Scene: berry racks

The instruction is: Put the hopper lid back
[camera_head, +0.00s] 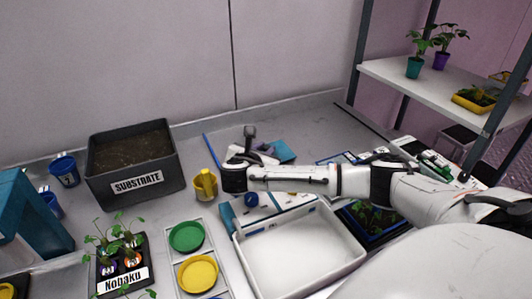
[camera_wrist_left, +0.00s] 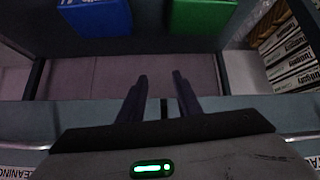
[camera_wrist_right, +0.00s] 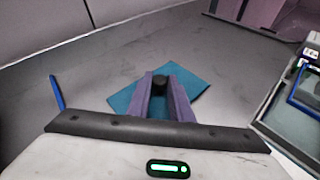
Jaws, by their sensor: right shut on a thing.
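The hopper lid looks to be a flat teal square plate (camera_head: 283,151) on or just above the back of the bench; I cannot tell which. In the right wrist view the plate (camera_wrist_right: 191,82) has a dark knob (camera_wrist_right: 160,84) at its middle. My right gripper (camera_head: 266,149) is shut on that knob, its fingers (camera_wrist_right: 162,92) on either side. A teal stand-like body (camera_head: 35,215), perhaps the hopper, is cut off at the left edge of the head view. My left gripper (camera_wrist_left: 160,82) shows only in the left wrist view, open and empty.
A black substrate box (camera_head: 180,165), yellow cup (camera_head: 204,187), green and yellow dishes in a tray (camera_head: 171,258) and labelled plant pots (camera_head: 124,262) stand at left. A white tray (camera_head: 355,258) lies below my right arm. Blue (camera_wrist_left: 97,17) and green (camera_wrist_left: 200,15) bins show in the left wrist view.

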